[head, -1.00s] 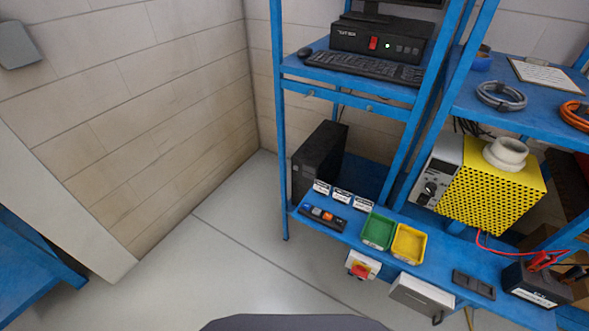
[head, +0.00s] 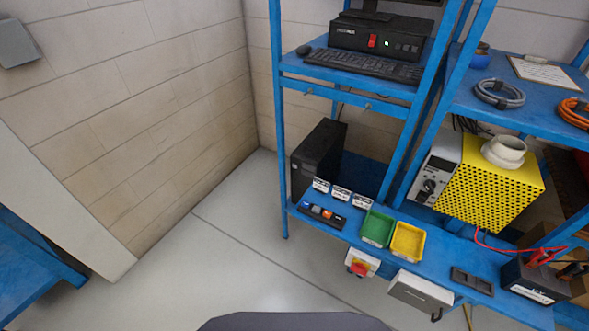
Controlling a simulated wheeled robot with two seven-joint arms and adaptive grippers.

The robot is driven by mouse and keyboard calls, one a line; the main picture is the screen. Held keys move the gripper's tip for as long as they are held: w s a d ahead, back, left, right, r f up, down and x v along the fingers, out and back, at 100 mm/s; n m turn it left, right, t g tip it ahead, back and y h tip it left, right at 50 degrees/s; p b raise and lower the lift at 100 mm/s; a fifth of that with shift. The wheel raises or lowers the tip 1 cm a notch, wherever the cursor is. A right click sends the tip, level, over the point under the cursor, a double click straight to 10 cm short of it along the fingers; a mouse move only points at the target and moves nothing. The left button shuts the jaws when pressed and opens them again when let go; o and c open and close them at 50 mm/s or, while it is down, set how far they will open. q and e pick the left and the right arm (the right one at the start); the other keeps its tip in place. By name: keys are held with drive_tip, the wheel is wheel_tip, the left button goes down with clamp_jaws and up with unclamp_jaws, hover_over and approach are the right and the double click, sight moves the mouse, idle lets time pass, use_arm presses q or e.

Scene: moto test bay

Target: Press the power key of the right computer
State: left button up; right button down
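A black box-shaped unit (head: 380,40) stands under a monitor on the upper blue shelf. Its front has a red rocker switch (head: 372,41), a small lit green light (head: 387,43) and several small dark buttons. A black computer tower (head: 318,158) stands upright on the lower shelf at the left, its front turned to the left and in shadow. I cannot make out a power key on it. I cannot tell from the picture which of these is the right computer. Neither of my grippers is in view.
A keyboard (head: 364,67) lies before the upper unit. The lower shelf holds a green tray (head: 377,228), a yellow tray (head: 407,241) and a yellow perforated box (head: 490,190). A red button box (head: 360,264) hangs at its front. The floor (head: 230,240) to the left is clear.

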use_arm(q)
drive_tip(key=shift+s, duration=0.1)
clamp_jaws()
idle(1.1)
